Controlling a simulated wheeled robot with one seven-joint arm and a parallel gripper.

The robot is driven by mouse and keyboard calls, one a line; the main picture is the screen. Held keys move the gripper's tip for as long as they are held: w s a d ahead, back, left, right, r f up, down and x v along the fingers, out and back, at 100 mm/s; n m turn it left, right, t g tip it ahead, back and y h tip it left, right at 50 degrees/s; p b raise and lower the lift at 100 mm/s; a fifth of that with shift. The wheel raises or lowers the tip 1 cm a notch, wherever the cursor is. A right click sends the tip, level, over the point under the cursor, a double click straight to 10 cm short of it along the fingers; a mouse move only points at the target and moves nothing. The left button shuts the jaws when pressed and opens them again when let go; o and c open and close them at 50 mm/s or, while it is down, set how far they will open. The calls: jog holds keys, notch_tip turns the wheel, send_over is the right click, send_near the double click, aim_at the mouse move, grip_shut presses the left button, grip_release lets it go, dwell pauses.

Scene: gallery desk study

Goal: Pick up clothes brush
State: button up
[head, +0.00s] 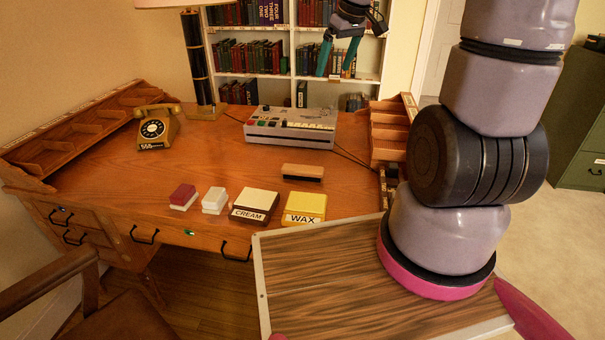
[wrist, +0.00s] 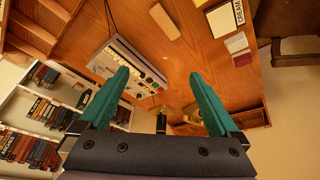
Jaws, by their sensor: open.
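The clothes brush (head: 303,172) appears to be the small tan wooden block with a dark underside, lying on the desk behind the yellow WAX box. In the wrist view it is the pale block (wrist: 165,22) near the top, beyond my fingertips. My gripper (head: 337,62) is raised high over the far side of the desk, in front of the bookshelf, well apart from the brush. Its two teal fingers (wrist: 158,76) are spread apart with nothing between them.
A yellow WAX box (head: 305,207), a CREAM box (head: 255,206), a white block (head: 214,200) and a red block (head: 183,196) line the front edge. A grey machine (head: 291,126), telephone (head: 157,130) and lamp (head: 198,65) stand behind. The desk's left middle (head: 110,190) is clear.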

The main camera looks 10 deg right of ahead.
jog(key=w+f+n+g+y, duration=0.1)
jog(key=w+f+n, duration=0.25)
jog(key=f, duration=0.55)
jog(key=w+f+n+g, duration=0.15)
jog(key=w+f, duration=0.25)
jog(key=f, duration=0.4)
jog(key=n+y, duration=0.1)
jog(key=n, duration=0.2)
send_near(303, 168)
jog(key=shift+n+y, duration=0.3)
jog(key=x, duration=0.5)
jog(key=shift+s+d+f, duration=0.1)
jog(key=shift+d, duration=0.05)
jog(key=shift+x, duration=2.8)
jog(key=shift+d, duration=0.1)
jog(key=shift+c, duration=0.3)
grip_shut()
